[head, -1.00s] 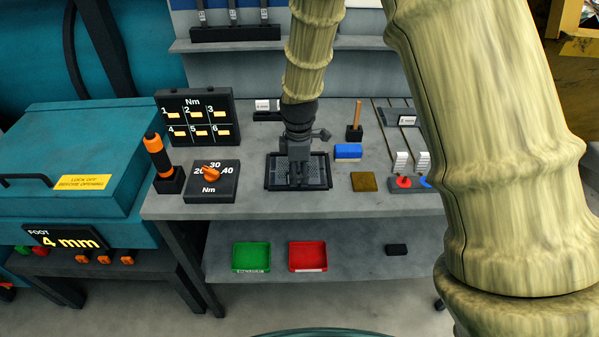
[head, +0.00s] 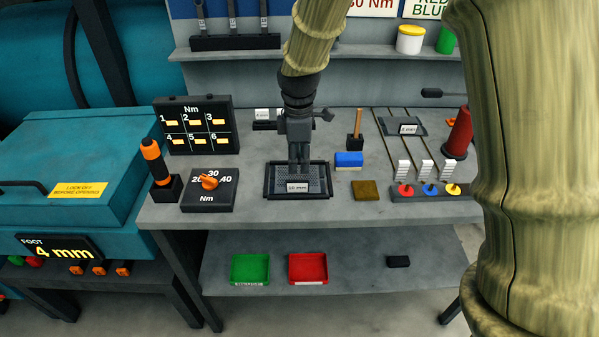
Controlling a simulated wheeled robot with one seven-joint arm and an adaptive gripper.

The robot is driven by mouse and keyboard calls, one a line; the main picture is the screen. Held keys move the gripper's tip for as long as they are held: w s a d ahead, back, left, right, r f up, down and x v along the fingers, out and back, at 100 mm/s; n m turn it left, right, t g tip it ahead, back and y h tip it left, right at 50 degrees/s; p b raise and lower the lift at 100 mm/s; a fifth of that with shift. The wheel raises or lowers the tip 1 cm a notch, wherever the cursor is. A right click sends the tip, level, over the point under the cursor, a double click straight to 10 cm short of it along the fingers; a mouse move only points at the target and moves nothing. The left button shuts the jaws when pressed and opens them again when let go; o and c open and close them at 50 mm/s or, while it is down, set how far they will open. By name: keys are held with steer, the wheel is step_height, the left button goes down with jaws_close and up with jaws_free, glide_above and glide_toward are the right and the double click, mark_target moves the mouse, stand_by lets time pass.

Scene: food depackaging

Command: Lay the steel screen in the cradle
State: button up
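A dark mesh screen with a small label that seems to read 10 mm (head: 313,178) lies flat inside a black rimmed cradle (head: 268,190) in the middle of the grey bench. My gripper (head: 300,168) points straight down over the far half of the screen, its fingers close together. I cannot tell whether the fingertips touch the mesh or hold anything. Another labelled dark plate (head: 406,128) lies across thin rails at the right. A further small label (head: 263,114) shows behind my gripper, on a dark holder that is partly hidden.
Left of the cradle stand a torque dial box (head: 209,192), a numbered Nm board (head: 197,126) and an orange-handled tool (head: 154,160). Right of it are a blue block (head: 349,160), a brown pad (head: 367,190) and a row of coloured knobs (head: 430,190). Green and red trays sit on the lower shelf.

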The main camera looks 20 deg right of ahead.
steer(key=shift+r+b, duration=0.4)
steer(key=shift+r, duration=1.6)
